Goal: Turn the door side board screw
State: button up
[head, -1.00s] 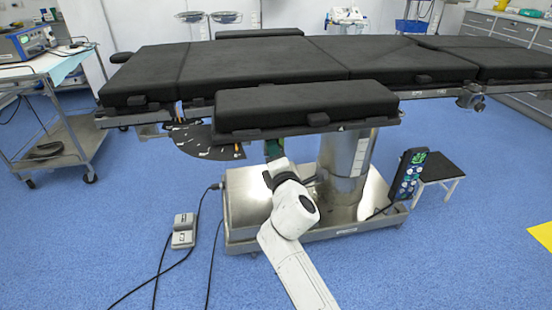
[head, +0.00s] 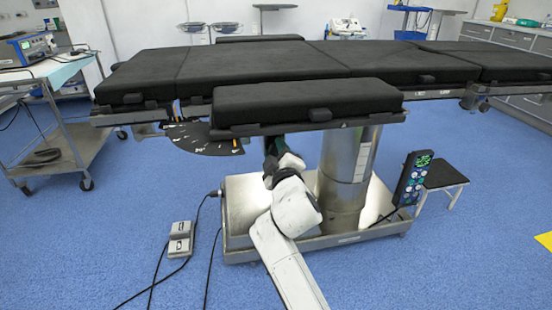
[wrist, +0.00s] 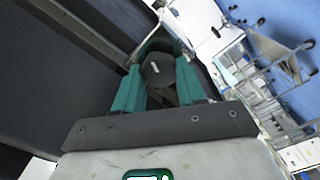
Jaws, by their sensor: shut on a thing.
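The screw is a dark round knob (wrist: 157,70) with a short white mark on its face, in the middle of the wrist view. My gripper (wrist: 158,62) has its teal fingers on both sides of the knob and is shut on it. In the head view my gripper is mostly hidden under the black padded side board (head: 305,104) at the near edge of the operating table (head: 265,62). The knob cannot be seen in the head view. The dark underside of the table fills the left of the wrist view.
The steel column (head: 347,165) stands close to the right of my arm, on the metal base (head: 245,205). A fan-shaped dark plate (head: 203,138) hangs left of my gripper. A foot pedal (head: 180,238) with cables lies on the floor. A hand control (head: 413,178) hangs at right.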

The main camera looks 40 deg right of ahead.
jog(key=m, duration=0.1)
jog(key=m+b, duration=0.1)
jog(key=m, duration=0.1)
jog(key=m+b, duration=0.1)
jog(key=shift+d+f+m, duration=0.1)
jog(key=shift+f+m, duration=0.15)
jog(key=shift+m, duration=0.05)
jog(key=m+b, duration=0.2)
jog(key=m, duration=0.2)
jog(key=shift+s+m+b, duration=0.1)
jog(key=shift+m+b, duration=0.2)
jog(key=m+b, duration=0.2)
jog(key=m, duration=0.2)
jog(key=shift+d+m, duration=0.1)
jog(key=shift+m, duration=0.2)
jog(key=shift+r+m+b, duration=0.1)
jog(key=shift+m+b, duration=0.85)
jog(key=shift+m, duration=0.75)
jog(key=o, duration=1.1)
jog(key=shift+r, duration=0.1)
jog(key=shift+c, duration=0.2)
jog(key=p+v, duration=0.1)
jog(key=v, duration=1)
jog(key=shift+p, duration=0.4)
